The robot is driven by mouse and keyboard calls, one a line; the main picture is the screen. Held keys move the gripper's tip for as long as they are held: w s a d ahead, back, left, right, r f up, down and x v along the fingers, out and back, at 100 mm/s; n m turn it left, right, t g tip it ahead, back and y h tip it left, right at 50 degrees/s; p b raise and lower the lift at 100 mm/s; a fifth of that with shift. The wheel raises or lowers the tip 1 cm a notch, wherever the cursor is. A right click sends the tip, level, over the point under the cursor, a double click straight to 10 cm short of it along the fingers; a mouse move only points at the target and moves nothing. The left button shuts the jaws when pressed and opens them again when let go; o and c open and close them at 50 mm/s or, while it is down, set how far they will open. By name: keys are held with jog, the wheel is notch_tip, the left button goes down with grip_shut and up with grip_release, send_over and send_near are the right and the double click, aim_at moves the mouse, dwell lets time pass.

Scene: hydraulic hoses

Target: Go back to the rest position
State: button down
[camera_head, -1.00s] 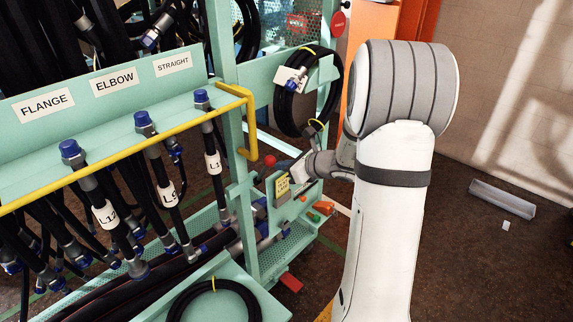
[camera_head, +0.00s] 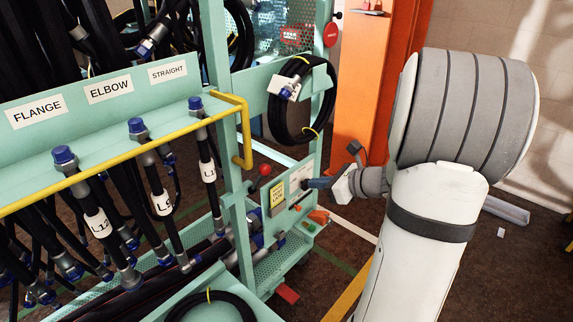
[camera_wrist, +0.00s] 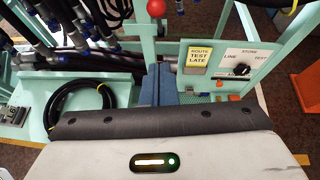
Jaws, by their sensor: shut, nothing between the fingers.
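My gripper (camera_head: 318,183) is at the end of my white and grey arm, right of the hose rack. Its dark blue fingers are shut and empty. They point left, in front of the small control panel (camera_head: 291,188); I cannot tell whether they touch it. In the wrist view the fingers (camera_wrist: 168,84) show above my white wrist housing, left of the panel. The panel carries a yellow card reading "ROUTE TEST LATE" (camera_wrist: 198,57) and a black selector knob (camera_wrist: 239,70) marked LINE, STORE and TEST.
The teal rack (camera_head: 235,225) holds several labelled hoses behind a yellow rail (camera_head: 110,155). A coiled hose (camera_head: 303,112) hangs above the panel, and a red ball knob (camera_head: 265,170) stands beside it. An orange post (camera_head: 362,95) is behind.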

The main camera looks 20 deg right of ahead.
jog(key=s+a+r+n+g+p, duration=0.1)
jog(key=s+a+n+g, duration=0.35)
jog(key=a+n, duration=0.3)
jog(key=s+a+r+n+g, duration=0.1)
jog(key=s+a+n+g, duration=0.2)
jog(key=s+a+n, duration=0.4)
jog(key=s+r+n+h+p, duration=0.1)
jog(key=s+n+h, duration=0.6)
jog(key=n, duration=0.7)
jog(key=shift+s+a+r+g, duration=0.2)
jog(key=shift+s+r+g, duration=0.1)
jog(key=shift+r+g, duration=0.05)
jog(key=shift+n, duration=0.25)
